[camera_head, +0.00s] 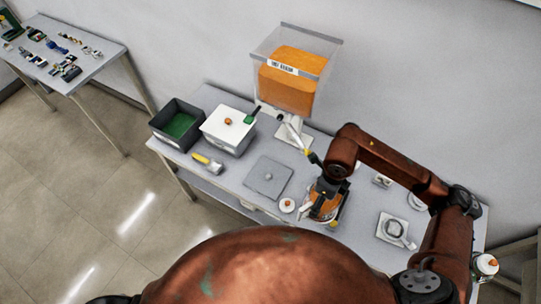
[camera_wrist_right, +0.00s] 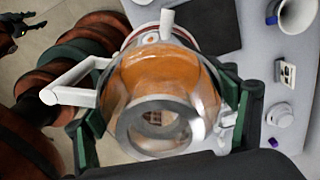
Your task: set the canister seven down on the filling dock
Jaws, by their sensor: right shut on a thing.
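The canister (camera_wrist_right: 165,75) is clear-walled with orange contents and a pale side handle (camera_wrist_right: 72,88). My right gripper (camera_wrist_right: 160,110) is shut around its body, one green finger on each side. In the head view the canister (camera_head: 322,207) is partly hidden by my right wrist, over the table's front part. I cannot read a number on it. A flat grey square plate (camera_head: 268,177), possibly the filling dock, lies bare to its left. A dark tool in the wrist view's top left corner, probably my left gripper (camera_wrist_right: 30,28), is too small to judge.
A hopper of orange material (camera_head: 290,82) stands behind, its spout above the table. A small white round item (camera_head: 287,205) sits close beside the canister.

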